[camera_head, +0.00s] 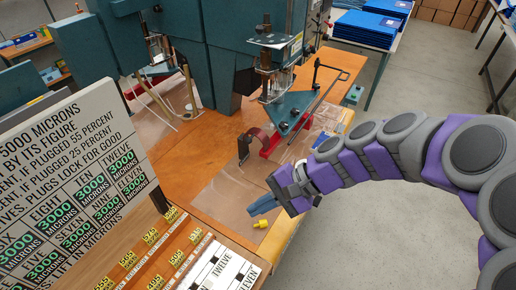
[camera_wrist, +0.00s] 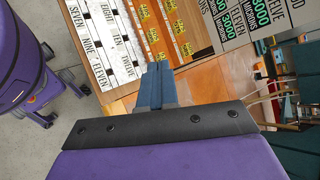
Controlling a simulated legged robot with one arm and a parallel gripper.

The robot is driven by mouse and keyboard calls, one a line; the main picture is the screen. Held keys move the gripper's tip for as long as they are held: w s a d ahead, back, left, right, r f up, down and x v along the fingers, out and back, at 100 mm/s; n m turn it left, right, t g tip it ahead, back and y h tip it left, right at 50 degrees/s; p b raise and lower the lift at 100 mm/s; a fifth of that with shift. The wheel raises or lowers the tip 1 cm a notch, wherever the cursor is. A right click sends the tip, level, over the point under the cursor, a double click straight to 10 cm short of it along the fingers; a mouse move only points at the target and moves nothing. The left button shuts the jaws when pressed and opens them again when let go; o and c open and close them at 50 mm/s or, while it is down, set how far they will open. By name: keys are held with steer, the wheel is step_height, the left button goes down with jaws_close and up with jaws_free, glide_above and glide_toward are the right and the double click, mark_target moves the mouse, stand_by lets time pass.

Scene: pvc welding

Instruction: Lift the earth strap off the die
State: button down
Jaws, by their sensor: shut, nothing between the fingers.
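A curved brown-red strap (camera_head: 258,138), which looks like the earth strap, arches up at the front of the press table. One end comes down by a dark upright piece (camera_head: 243,148) on the left; the other end is beside a red bar (camera_head: 270,145), which may be the die. I cannot tell exactly what the strap touches. My gripper (camera_head: 262,206) has blue fingers, shut and empty, over the clear sheet in front of the strap and apart from it. The closed fingers also show in the wrist view (camera_wrist: 154,83). I cannot make out the strap in the wrist view.
A green press (camera_head: 275,75) stands behind the strap. A yellow plug (camera_head: 262,224) lies near my fingertips on the clear sheet (camera_head: 225,197). A lettered board (camera_head: 75,180) and a rack with yellow tags (camera_head: 150,237) stand at left.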

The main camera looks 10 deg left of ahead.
steer(key=w+a+f+m+t+y, duration=0.25)
steer(key=w+m, duration=0.25)
steer(key=w, duration=0.4)
steer(key=w+a+f+m+t+y, duration=0.1)
steer(key=w+a+f+m+y, duration=0.25)
steer(key=w, duration=0.55)
steer(key=w+d+f+m+t+h, duration=0.1)
steer(key=w+d+f+m+t, duration=0.5)
steer(key=f, duration=0.8)
steer(key=w+d+m, duration=0.3)
steer(key=w+m, duration=0.2)
steer(key=w, duration=0.1)
steer(key=shift+w+d+m+t+h+b, duration=0.15)
steer(key=shift+w+m+t+h+b, duration=0.15)
steer(key=shift+m+t+b, duration=0.1)
steer(key=r+b+x, duration=0.2)
steer(key=b+x, duration=0.1)
steer(key=x, duration=1)
steer(key=shift+w+r+b, duration=0.2)
steer(key=shift+r+b, duration=0.2)
